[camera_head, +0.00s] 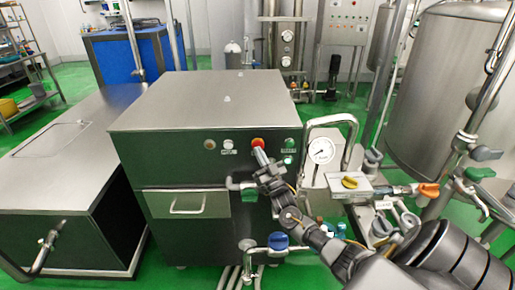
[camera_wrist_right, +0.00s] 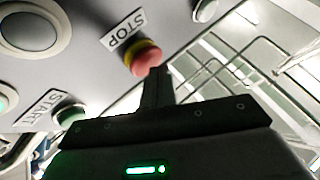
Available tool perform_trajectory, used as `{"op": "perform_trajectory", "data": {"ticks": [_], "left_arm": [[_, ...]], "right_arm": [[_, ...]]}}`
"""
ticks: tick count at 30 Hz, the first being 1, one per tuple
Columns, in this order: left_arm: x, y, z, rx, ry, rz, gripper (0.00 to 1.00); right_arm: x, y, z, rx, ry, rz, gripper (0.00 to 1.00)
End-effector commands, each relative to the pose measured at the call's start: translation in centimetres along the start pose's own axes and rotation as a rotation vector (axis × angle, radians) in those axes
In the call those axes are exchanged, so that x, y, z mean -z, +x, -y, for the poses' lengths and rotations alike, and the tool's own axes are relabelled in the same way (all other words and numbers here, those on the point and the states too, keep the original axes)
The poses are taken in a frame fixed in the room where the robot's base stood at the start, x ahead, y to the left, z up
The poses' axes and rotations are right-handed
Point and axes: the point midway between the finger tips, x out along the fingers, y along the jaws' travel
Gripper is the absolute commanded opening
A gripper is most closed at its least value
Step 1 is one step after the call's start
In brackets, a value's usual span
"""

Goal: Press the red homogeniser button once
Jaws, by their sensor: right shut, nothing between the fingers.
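The red button (camera_head: 257,142) is on the front panel of the steel homogeniser cabinet (camera_head: 199,103). In the right wrist view the red button (camera_wrist_right: 146,60) has a yellow collar and a STOP label beside it. My right gripper (camera_head: 260,157) is shut and empty, its fingertips just below the button in the head view. In the right wrist view the fingertips (camera_wrist_right: 159,74) overlap the button's lower right edge. I cannot tell whether they touch it. My left gripper is not in view.
A green button (camera_wrist_right: 70,114) with a START label is near the red one. A pressure gauge (camera_head: 321,150) and valve pipes stand close on the right of my right gripper. A blue-handled valve (camera_head: 278,241) is below. A large steel tank (camera_head: 443,95) stands at the right.

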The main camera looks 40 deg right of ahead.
Motion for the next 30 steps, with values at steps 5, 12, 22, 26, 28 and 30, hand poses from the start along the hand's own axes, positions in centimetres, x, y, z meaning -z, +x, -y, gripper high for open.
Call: {"op": "perform_trajectory", "data": {"ticks": [5,12,22,26,28,30], "left_arm": [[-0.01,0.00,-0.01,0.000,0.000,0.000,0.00],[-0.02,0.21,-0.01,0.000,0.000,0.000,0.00],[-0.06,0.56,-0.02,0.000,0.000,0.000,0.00],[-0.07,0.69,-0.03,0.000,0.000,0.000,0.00],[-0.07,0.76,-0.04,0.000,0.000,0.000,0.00],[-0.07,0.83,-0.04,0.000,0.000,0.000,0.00]], "right_arm": [[0.01,0.01,-0.02,0.000,0.000,0.000,0.00],[-0.12,0.14,-0.12,0.000,0.000,0.000,0.00],[-0.33,0.41,-0.33,-0.001,0.000,0.000,0.00],[-0.41,0.52,-0.42,-0.001,-0.001,0.000,0.00],[-0.45,0.58,-0.47,-0.001,-0.001,0.000,0.00],[-0.49,0.64,-0.51,-0.001,-0.001,0.000,0.00]]}}
